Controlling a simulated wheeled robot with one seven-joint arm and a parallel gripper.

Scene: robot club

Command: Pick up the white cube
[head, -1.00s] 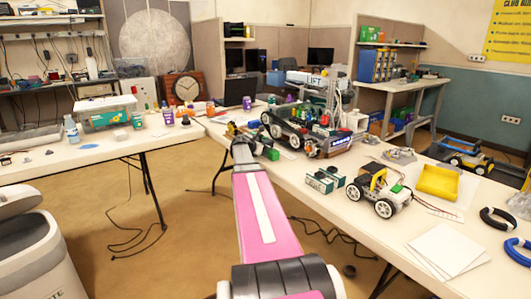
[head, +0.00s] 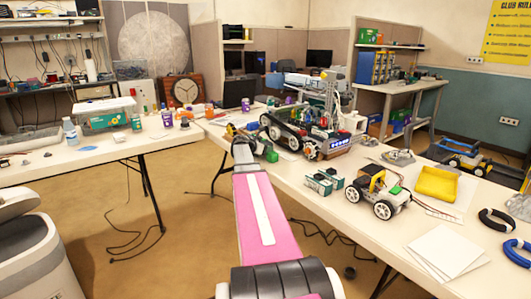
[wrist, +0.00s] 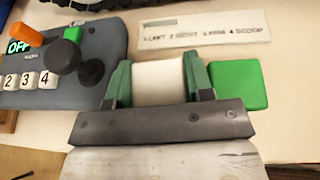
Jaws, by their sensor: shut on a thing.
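The white cube (wrist: 159,83) sits between the two green fingers of my gripper (wrist: 158,82) in the wrist view. The fingers press on its left and right sides, so my gripper is shut on it. Its lower part is hidden behind the dark gripper bar, and I cannot tell whether it touches the table.
A green block (wrist: 238,84) lies just right of the right finger. A dark control box (wrist: 60,75) with a joystick and number tiles is at the left. A printed label strip (wrist: 200,32) lies beyond. In the head view, a tracked robot (head: 305,130) and a wheeled robot (head: 378,192) stand on the table.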

